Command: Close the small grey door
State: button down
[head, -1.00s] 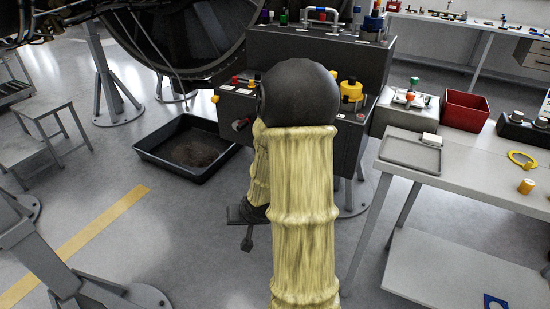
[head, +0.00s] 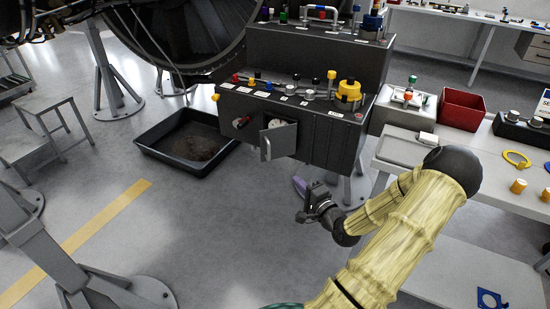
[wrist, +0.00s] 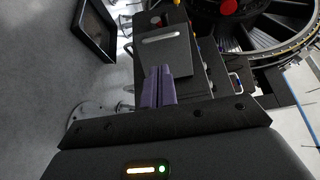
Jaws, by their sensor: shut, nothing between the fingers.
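The small grey door (head: 282,141) is on the front of the dark console. It stands open, swung outward, with a pale upright handle (head: 266,148) near its left edge. Part of the opening and something pale inside show above it. In the wrist view a dark grey panel with a pale bar handle, which looks like the door (wrist: 175,52), lies just beyond the fingertips. My gripper (head: 299,185) is below and slightly right of the door, apart from it. Its purple fingers (wrist: 158,84) are together and empty.
The console (head: 335,145) carries knobs, levers and a yellow knob (head: 348,91) above the door. A black drip tray (head: 165,157) lies on the floor to the left. A workbench (head: 480,185) with a red bin (head: 464,109) stands right. Floor in front of the console is open.

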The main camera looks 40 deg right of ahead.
jog(key=shift+w, duration=0.1)
jog(key=w+d, duration=0.1)
jog(key=w, duration=1.2)
jog(key=shift+w+d+p, duration=0.3)
jog(key=shift+w+d, duration=0.1)
